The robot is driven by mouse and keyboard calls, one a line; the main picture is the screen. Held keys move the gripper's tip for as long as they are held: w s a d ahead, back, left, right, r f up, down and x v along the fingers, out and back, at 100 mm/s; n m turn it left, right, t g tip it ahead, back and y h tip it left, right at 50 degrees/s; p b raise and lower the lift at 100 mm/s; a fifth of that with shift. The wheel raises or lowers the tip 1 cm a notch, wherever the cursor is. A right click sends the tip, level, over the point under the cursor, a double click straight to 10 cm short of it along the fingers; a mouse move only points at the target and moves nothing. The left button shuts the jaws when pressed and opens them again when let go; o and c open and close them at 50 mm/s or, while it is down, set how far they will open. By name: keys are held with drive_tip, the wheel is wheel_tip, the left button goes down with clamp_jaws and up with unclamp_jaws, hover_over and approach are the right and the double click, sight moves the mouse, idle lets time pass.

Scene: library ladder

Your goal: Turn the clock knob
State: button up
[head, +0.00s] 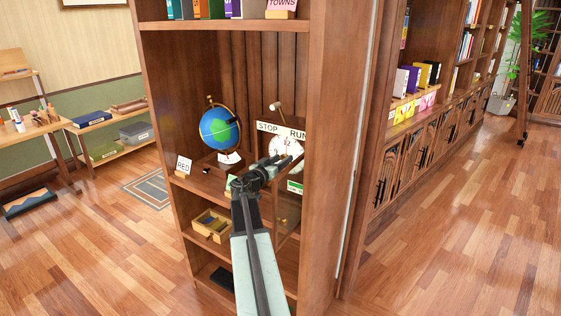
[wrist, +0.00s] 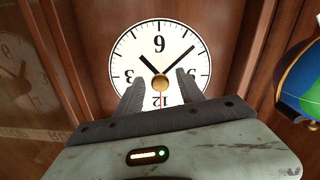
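The clock's white face (head: 284,148) is on the middle shelf of the bookcase, below a STOP/RUN sign (head: 281,130). In the wrist view the clock face (wrist: 136,58) appears turned, with black numerals, black hands and a thin red hand. A round brass knob (wrist: 160,84) sits at its centre. My gripper (head: 280,162) reaches in front of the clock and partly hides it. In the wrist view my gripper (wrist: 160,80) is open, with one finger on each side of the knob and visible gaps. How far the fingertips are from the face, I cannot tell.
A globe (head: 217,128) stands left of the clock, and shows at the wrist view's right edge (wrist: 302,85). A RED card (head: 184,166) is at the shelf's left. The bookcase's right side panel (head: 333,130) is close to the clock.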

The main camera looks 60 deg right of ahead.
drive_tip(key=a, duration=0.7)
drive_tip(key=shift+a, duration=0.4)
